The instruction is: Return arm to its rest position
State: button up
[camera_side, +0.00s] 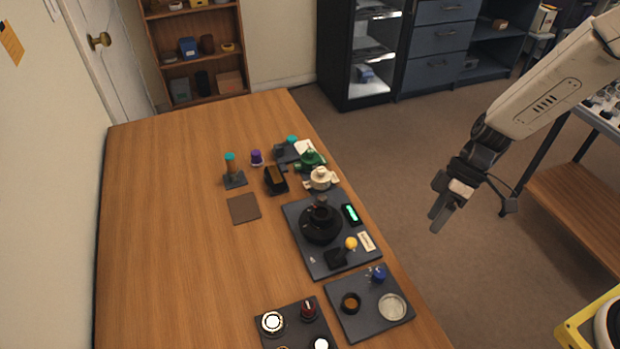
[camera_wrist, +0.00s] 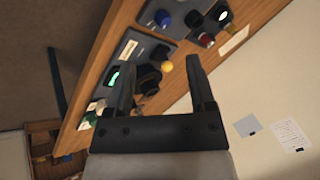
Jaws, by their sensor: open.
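My gripper (camera_side: 441,213) hangs in the air to the right of the wooden table (camera_side: 180,200), over the carpeted floor and apart from everything. In the wrist view my gripper (camera_wrist: 157,78) has its two dark fingers spread apart with nothing held between them. A black round lens part (camera_side: 320,222) sits on a dark plate with a green-lit display (camera_side: 351,213) and a yellow-knobbed part (camera_side: 350,243). The lens part also shows in the wrist view (camera_wrist: 150,76), partly behind a finger.
A dark tray (camera_side: 364,329) with a glass disc (camera_side: 392,306) and a second tray with several small parts lie at the table's near end. Small stands and a brown pad (camera_side: 243,208) lie farther back. The table's left half is clear.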

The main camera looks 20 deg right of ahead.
jog(key=s+d+r+m+t+h, duration=0.4)
jog(key=s+d+r+m+h, duration=0.1)
jog(key=d+m, duration=0.4)
jog(key=shift+d+r+t+h, duration=0.15)
jog(key=shift+r+t+h, duration=0.25)
jog(key=shift+r, duration=0.55)
